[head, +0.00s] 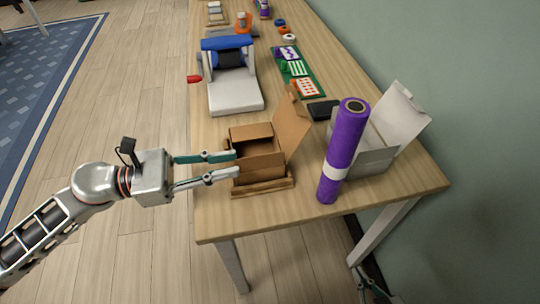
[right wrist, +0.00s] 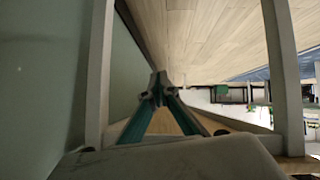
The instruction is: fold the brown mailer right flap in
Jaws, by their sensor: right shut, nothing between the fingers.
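The brown mailer (head: 258,166) is an open box on the near part of the table, with its lid standing up on its right side. A flap (head: 262,187) sticks outward, low along its near side, and another brown panel (head: 250,132) shows at its far side. My left gripper (head: 237,164) is open at the mailer's left side, its fingertips at the left wall; contact cannot be told. My right gripper (head: 368,284) is low beside the table's legs at the right, partly hidden. In the right wrist view, its fingertips (right wrist: 160,86) meet with nothing between them.
A purple roll (head: 343,150) stands right of the mailer, in front of an open white box (head: 372,158). A black item (head: 322,110) and a green mat (head: 312,81) lie beyond. A pale device with a blue roll (head: 235,95) stands behind. The table's near edge is clear.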

